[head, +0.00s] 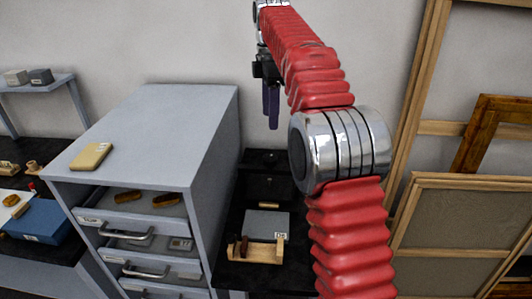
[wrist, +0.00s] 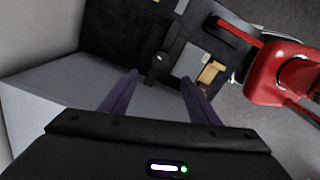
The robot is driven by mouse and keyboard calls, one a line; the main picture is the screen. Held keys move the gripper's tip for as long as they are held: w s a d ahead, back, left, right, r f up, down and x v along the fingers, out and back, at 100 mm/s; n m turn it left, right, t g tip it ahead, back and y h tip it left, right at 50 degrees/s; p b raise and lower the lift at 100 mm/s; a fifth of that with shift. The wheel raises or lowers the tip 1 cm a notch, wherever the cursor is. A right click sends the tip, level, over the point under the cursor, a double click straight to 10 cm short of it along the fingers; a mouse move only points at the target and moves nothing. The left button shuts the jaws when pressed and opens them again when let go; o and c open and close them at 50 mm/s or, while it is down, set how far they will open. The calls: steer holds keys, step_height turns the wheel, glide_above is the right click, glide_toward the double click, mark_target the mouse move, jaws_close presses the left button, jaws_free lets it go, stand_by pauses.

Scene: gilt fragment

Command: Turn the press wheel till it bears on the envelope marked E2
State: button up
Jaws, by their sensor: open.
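My gripper (head: 270,122) hangs from the raised red arm, its purple fingers pointing down, above and behind a black bench (head: 233,266). In the wrist view my gripper (wrist: 159,77) is open, with nothing between its fingers. A dark upright part with a round knob-like top (wrist: 159,60) shows beyond the fingertips, apart from them. It may belong to the press; I cannot make out a wheel clearly. Black equipment (head: 268,187) stands at the back of the bench in the head view. I cannot read an E2 mark on anything, so the envelope is not identified.
A grey box (head: 267,224) and a wooden rack (head: 256,251) sit on the bench. Wooden frames (head: 455,230) lean at the right.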

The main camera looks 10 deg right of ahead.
mark_target(270, 156)
steer(key=shift+f, duration=0.15)
step_height(270, 156, down, 14)
steer(key=shift+r, duration=0.2)
stand_by(0.6)
